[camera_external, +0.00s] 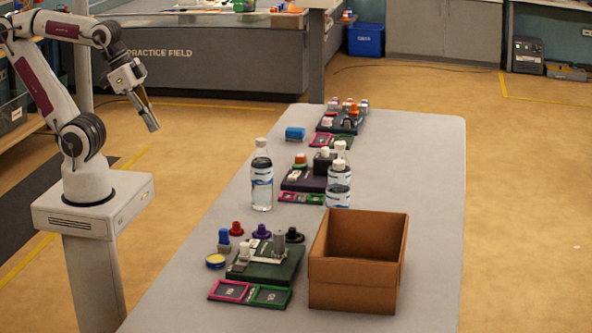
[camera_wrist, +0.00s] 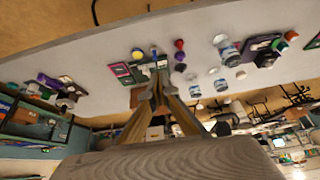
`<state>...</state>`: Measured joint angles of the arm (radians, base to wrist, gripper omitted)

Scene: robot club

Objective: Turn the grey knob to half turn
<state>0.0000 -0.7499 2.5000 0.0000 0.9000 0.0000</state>
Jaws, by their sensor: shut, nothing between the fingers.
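A dark green board (camera_external: 265,267) lies on the near part of the table. A tall grey piece (camera_external: 279,243) stands upright on it and looks like the grey knob; its turn angle is too small to read. A white-topped piece (camera_external: 245,252) stands to its left on the same board. My gripper (camera_external: 148,120) is raised in the air left of the table, clear of the board, shut and empty. In the wrist view the fingers (camera_wrist: 158,90) reach toward the board (camera_wrist: 150,68), which is partly hidden behind them.
An open cardboard box (camera_external: 357,287) stands just right of the board. Red (camera_external: 237,229), purple (camera_external: 261,231) and black (camera_external: 294,235) knobs stand behind it. Water bottles (camera_external: 262,178) and a second board (camera_external: 303,180) are farther back. The table's left edge is clear.

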